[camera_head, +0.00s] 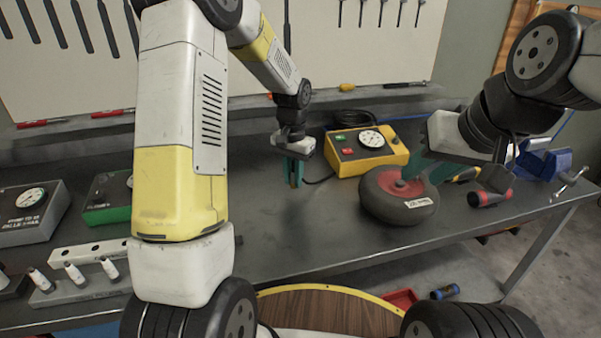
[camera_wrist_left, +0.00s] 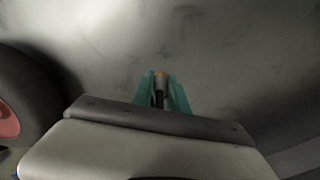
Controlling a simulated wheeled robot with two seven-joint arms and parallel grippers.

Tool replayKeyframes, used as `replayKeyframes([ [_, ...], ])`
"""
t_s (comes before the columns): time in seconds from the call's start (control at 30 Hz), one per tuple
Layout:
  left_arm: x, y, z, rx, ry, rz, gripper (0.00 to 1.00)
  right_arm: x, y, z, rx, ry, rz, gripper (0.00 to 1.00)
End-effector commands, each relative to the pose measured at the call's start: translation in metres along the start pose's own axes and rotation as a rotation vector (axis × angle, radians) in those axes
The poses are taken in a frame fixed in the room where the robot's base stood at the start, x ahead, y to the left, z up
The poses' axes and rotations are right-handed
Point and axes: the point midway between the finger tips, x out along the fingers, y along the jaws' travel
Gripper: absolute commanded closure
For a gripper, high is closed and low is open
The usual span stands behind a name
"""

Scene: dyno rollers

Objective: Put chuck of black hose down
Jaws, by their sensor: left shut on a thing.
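My left gripper (camera_head: 294,172) is over the bench, left of the yellow gauge box. In the left wrist view its teal fingers (camera_wrist_left: 160,95) are shut on a small chuck (camera_wrist_left: 160,75) with a tan end and a dark part. The black hose (camera_head: 319,181) shows as a short dark curve between this gripper and the yellow box. The chuck is mostly hidden by the fingers in the head view. My right gripper (camera_head: 425,170) is at the wheel (camera_head: 385,210) with the red hub; whether its fingers are open or shut is unclear.
The yellow gauge box (camera_head: 345,160) has green and red buttons, with a dark coil (camera_head: 370,119) behind it. A red-and-black cylinder (camera_head: 490,197) and blue bins (camera_head: 545,162) are to the right. A grey gauge box (camera_head: 32,213) is far left. The bench (camera_head: 290,235) is clear in front of the left gripper.

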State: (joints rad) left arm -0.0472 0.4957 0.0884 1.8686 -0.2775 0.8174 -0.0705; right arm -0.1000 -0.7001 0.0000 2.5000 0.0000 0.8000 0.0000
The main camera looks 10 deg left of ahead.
Motion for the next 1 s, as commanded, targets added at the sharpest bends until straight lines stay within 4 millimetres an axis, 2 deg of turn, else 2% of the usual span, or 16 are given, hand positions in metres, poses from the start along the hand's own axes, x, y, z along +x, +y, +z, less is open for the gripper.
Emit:
replayKeyframes([
  [0.03,0.010,0.001,0.002,0.001,-0.006,0.002,1.00,0.000,0.000,0.000,0.000,0.000,0.000,0.64],
  [0.13,0.022,0.001,0.001,-0.001,-0.003,0.001,1.00,0.000,0.000,0.000,0.000,0.000,0.000,0.64],
  [0.5,0.027,0.001,0.001,-0.001,0.000,0.000,1.00,0.000,0.000,0.000,0.000,0.000,0.000,0.64],
  [0.53,0.028,0.001,0.001,-0.001,0.000,0.000,0.79,0.000,0.000,0.000,0.000,0.000,0.000,0.64],
  [0.63,0.027,0.001,0.001,-0.001,0.000,0.000,0.59,0.000,0.000,0.000,0.000,0.000,0.000,0.64],
  [1.0,0.024,0.001,0.001,-0.001,0.001,0.000,0.59,0.000,0.000,0.000,0.000,0.000,0.000,0.64],
])
